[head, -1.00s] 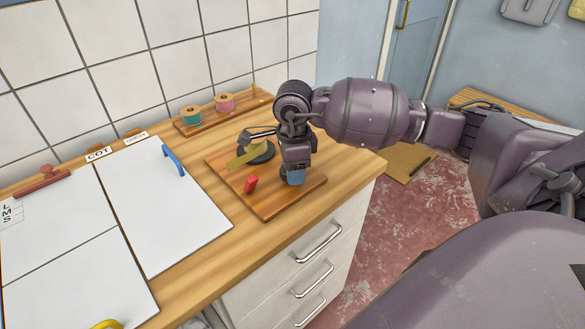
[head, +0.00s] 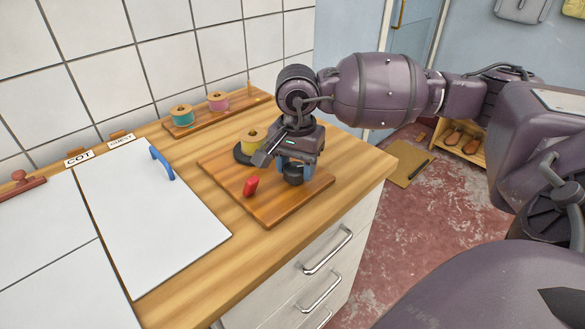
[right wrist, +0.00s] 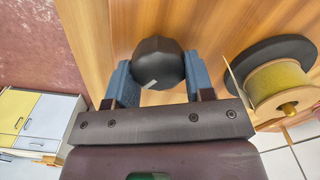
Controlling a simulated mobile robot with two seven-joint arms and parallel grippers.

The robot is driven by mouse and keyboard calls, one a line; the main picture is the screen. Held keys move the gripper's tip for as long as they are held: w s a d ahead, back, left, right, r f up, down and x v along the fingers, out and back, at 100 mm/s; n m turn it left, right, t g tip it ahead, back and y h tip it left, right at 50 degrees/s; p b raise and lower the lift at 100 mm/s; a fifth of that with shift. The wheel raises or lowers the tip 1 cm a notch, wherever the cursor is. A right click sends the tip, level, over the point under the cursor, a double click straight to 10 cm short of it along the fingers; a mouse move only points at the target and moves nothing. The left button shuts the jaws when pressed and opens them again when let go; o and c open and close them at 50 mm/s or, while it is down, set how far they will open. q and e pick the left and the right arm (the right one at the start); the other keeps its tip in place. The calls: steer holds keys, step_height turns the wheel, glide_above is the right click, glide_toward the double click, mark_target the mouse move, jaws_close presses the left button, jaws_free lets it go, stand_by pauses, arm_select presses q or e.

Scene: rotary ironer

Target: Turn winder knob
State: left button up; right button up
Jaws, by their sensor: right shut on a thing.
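The black winder knob (head: 293,174) stands on a wooden board (head: 270,212) on the worktop. My right gripper (head: 289,167) points down over it. Its two blue fingers are shut on the knob, one on each side. In the right wrist view the knob (right wrist: 157,62) is faceted, with a pale mark, and sits between the blue fingertips (right wrist: 160,74). A spool of yellow thread (head: 252,139) sits on a dark round base beside the gripper; it also shows in the right wrist view (right wrist: 277,84). My left gripper is not in view.
A small red lever (head: 251,186) stands on the board, left of the knob. A rack with a teal spool (head: 182,115) and a pink spool (head: 217,101) is against the tiled wall.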

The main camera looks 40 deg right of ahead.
steer(key=n+b, duration=0.1)
steer(key=n, duration=0.2)
steer(key=shift+w+a+f+n+b, duration=0.1)
steer(key=shift+f+n+b, duration=0.1)
steer(key=shift+n+b, duration=0.15)
steer(key=shift+r+n+b, duration=0.1)
steer(key=shift+n+b, duration=0.4)
steer(key=shift+n, duration=0.65)
steer(key=shift+a+r+n+b, duration=0.1)
steer(key=shift+n+b, duration=0.3)
steer(key=shift+n, duration=0.5)
steer(key=shift+r+n, duration=0.1)
steer(key=shift+n, duration=0.2)
steer(key=o, duration=0.9)
